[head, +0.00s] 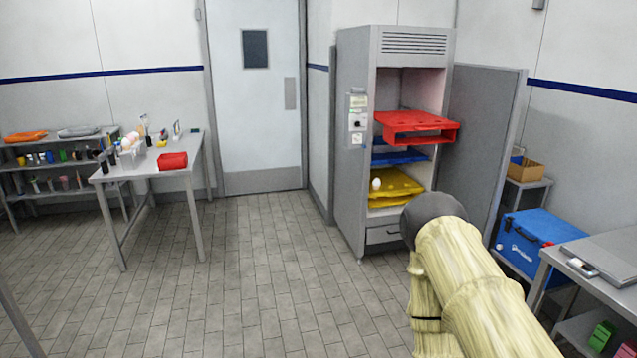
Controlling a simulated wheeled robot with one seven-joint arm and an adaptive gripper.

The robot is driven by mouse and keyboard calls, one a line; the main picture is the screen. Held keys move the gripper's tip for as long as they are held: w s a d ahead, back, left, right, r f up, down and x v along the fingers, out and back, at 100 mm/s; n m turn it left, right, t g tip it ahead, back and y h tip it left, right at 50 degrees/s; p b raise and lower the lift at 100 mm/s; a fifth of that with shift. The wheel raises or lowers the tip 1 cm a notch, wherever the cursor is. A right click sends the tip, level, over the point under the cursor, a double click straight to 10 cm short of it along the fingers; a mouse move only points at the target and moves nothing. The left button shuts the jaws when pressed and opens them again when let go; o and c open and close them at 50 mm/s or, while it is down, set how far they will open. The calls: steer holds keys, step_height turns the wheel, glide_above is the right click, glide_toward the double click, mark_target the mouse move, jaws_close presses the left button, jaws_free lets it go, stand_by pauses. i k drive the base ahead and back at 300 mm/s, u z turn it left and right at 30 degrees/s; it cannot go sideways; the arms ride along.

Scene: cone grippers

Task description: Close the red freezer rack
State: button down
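The red freezer rack (417,126) sticks out of the front of the upright grey freezer (350,184), in its upper part. It is pulled out beyond the cabinet front. The freezer door (483,149) stands wide open to the right. A blue rack (400,157) is below the red one, inside the cabinet. A yellow rack (397,187) is lower still, with a white round object (376,184) at its left. Part of my arm, pale yellow with a dark rounded end, reaches up from the lower right in front of the freezer's lower right. My gripper does not show.
A table (148,174) with bottles and a red box (172,160) stands at left, near a shelf (60,165). A blue cooler (538,241) and a grey table (610,262) are at right. The tiled floor (250,260) is clear before the freezer.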

mark_target(409, 127)
steer(key=z, duration=0.15)
steer(key=i, duration=1.65)
steer(key=z, duration=0.45)
steer(key=i, duration=1.6)
steer(key=z, duration=0.3)
